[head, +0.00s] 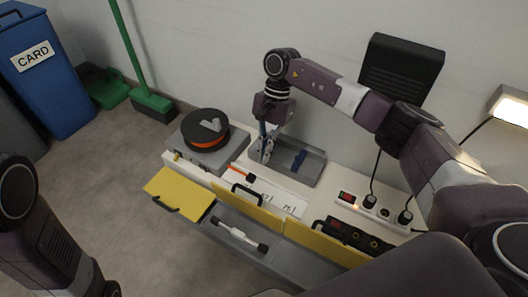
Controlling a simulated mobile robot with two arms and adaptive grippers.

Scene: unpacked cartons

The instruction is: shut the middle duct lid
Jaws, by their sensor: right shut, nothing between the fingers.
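Yellow duct lids run along the bench front. The middle lid (248,209), with a black handle, stands tilted up at the front of its opening, which shows white inside. The left lid (181,192) lies swung outward, nearly flat. The right lid (325,244) is also tilted, with dark items behind it. My right gripper (266,153) points down by the left end of a grey tray (312,173), behind the middle lid and apart from it. It is shut and empty. My left arm is at the lower left; its gripper is out of view.
A black and orange reel (205,129) sits on a grey box at the bench's left. An orange-tipped tool (240,174) lies behind the middle lid. A white bar with black ends (239,236) lies in the grey front channel. Plugs and cords (386,212) occupy the right.

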